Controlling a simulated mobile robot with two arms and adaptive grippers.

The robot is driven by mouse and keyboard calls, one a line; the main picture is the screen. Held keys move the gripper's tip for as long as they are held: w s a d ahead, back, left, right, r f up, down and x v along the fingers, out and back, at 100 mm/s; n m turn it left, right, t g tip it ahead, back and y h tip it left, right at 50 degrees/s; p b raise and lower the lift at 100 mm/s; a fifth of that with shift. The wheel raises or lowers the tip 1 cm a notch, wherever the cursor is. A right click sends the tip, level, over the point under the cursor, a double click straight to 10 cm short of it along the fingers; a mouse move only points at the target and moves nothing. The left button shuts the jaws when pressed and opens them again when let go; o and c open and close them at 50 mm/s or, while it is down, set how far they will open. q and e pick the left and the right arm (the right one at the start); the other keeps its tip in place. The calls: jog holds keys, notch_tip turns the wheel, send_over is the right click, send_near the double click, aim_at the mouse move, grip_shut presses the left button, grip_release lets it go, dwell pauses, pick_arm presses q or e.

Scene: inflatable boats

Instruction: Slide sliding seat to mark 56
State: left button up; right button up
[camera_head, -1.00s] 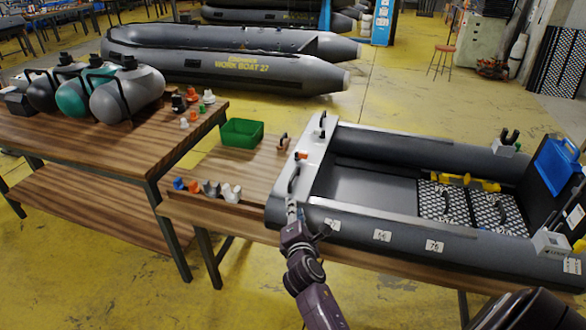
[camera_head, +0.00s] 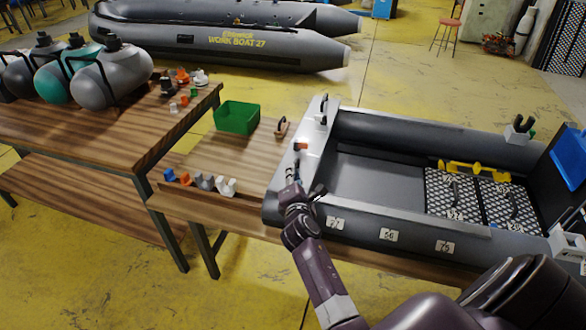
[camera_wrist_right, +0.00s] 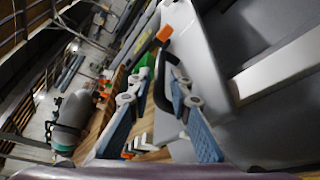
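The sliding seat (camera_head: 313,137), a pale grey board, lies across the left end of the grey boat. It has a black handle (camera_head: 323,108) at its far end and an orange part (camera_head: 300,147) nearer me. Number labels sit on the near tube: one hard to read (camera_head: 335,223), then mark 56 (camera_head: 388,235) and 75 (camera_head: 444,247). The seat is left of all of them. My right gripper (camera_head: 292,174) is over the seat's near end. In the right wrist view its blue-padded fingers (camera_wrist_right: 163,92) stand apart. Whether they touch the seat is unclear. My left gripper is out of view.
A green bin (camera_head: 237,118) and small coloured fittings (camera_head: 200,183) stand on the bench left of the boat. Textured panels (camera_head: 480,200) and a yellow item (camera_head: 475,168) lie right in the boat. The boat floor (camera_head: 380,180) between is bare.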

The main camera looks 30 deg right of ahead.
jog(key=shift+x, duration=1.95)
jog(key=shift+c, duration=0.7)
grip_shut()
